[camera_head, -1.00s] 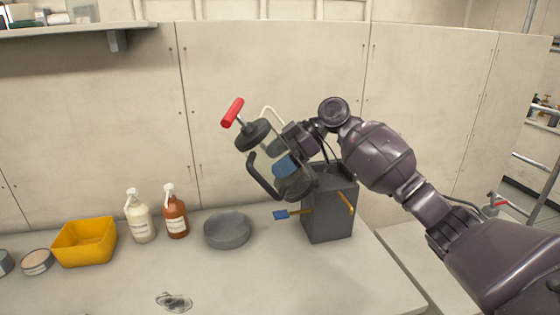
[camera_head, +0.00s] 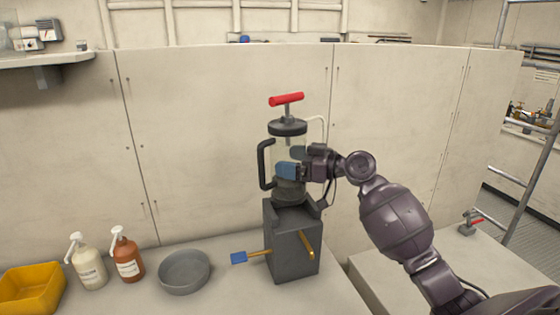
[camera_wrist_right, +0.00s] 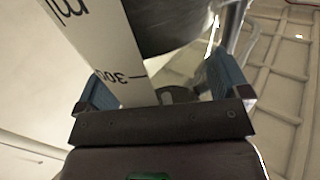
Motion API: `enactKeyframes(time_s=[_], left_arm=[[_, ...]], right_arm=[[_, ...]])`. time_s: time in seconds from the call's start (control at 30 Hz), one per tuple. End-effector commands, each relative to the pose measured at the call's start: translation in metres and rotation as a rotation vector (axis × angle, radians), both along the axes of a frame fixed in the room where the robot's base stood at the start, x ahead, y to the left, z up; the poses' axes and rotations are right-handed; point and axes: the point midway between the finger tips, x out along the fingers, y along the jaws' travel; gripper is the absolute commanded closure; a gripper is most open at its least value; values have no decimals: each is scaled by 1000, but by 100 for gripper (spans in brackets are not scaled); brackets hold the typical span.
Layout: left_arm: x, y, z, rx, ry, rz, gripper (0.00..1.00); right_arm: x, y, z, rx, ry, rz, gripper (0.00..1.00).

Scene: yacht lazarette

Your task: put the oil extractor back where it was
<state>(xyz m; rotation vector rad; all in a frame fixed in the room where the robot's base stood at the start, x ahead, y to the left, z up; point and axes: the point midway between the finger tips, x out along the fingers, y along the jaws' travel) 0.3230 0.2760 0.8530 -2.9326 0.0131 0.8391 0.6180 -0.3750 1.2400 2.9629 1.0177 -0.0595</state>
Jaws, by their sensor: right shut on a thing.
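The oil extractor (camera_head: 290,149) is a clear cylinder with a black lid, a black side handle and a red T-handle on top. It stands upright in the head view, its base at the top of a dark grey box-shaped stand (camera_head: 289,250). I cannot tell whether its base rests fully on the stand. My right gripper (camera_head: 290,170) is shut on the extractor's body from the right. In the right wrist view the blue finger pads (camera_wrist_right: 165,85) flank the extractor's marked scale strip (camera_wrist_right: 105,45). My left gripper is out of view.
A grey round pan (camera_head: 185,272), a brown pump bottle (camera_head: 127,256), a white pump bottle (camera_head: 88,264) and a yellow bin (camera_head: 30,290) stand left on the bench. A panelled wall (camera_head: 220,130) rises behind.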

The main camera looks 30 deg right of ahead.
Motion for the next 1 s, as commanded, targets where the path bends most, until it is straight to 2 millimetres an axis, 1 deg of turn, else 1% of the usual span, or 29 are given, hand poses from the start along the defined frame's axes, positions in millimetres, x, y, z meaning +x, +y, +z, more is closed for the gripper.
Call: enactKeyframes(time_s=[0.03, 0.13, 0.37, 0.8, 1.0], left_arm=[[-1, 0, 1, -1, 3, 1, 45], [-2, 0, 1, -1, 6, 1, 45], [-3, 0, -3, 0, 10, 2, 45], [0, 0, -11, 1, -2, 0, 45], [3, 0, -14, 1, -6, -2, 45]], right_arm=[[-1, -4, 3, 8, -13, -14, 60], [-3, -9, 3, 16, -24, -32, 60], [-4, -12, -3, 21, -31, -44, 60], [-4, -12, -41, 21, -29, -43, 60], [-4, -12, -55, 21, -30, -43, 60]])
